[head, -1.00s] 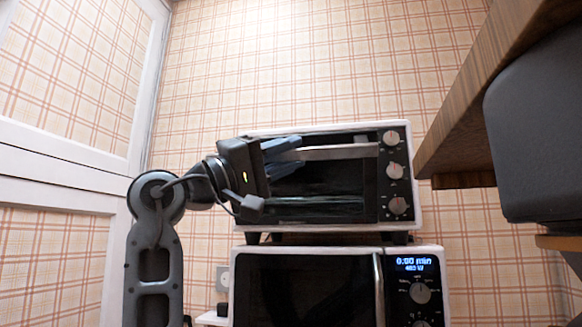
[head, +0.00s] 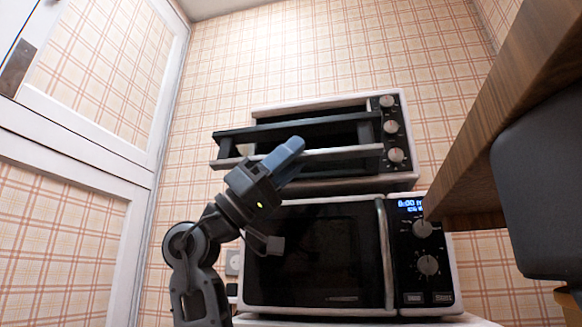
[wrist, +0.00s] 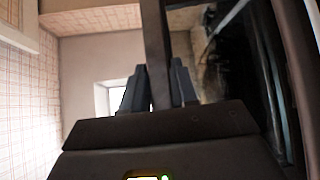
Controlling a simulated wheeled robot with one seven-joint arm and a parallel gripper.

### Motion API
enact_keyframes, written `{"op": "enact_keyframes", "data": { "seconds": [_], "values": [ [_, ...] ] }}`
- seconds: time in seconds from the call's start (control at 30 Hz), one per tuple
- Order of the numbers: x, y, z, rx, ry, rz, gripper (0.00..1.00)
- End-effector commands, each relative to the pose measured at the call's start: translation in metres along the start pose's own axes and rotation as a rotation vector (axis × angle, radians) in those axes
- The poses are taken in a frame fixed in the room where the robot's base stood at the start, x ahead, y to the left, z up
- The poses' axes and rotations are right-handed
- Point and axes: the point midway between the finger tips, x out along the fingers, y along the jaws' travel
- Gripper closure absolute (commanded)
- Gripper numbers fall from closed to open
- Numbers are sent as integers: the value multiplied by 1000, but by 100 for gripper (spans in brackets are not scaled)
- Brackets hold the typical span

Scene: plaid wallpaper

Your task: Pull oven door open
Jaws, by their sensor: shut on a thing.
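The toaster oven (head: 400,180), white with a dark front and three knobs on its right, stands on top of a microwave. In the wrist view, my fingers (wrist: 155,90) sit on both sides of a dark bar, and the dark door glass (wrist: 250,75) shows at the right.
The microwave (head: 320,255) with a lit display is just below the oven. A wooden shelf (head: 480,140) and a dark grey object (head: 545,165) are close on the right. A white panelled door (head: 90,90) is at the left. Space in front of the oven is free.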

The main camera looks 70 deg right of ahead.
Motion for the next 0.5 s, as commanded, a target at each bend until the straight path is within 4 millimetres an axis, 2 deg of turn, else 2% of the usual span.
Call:
{"op": "enact_keyframes", "data": {
  "seconds": [0.1,0.5],
  "values": [
    [-9,-4,10,34,-1,37,100],
    [-15,-8,15,86,0,85,100]
  ]
}}
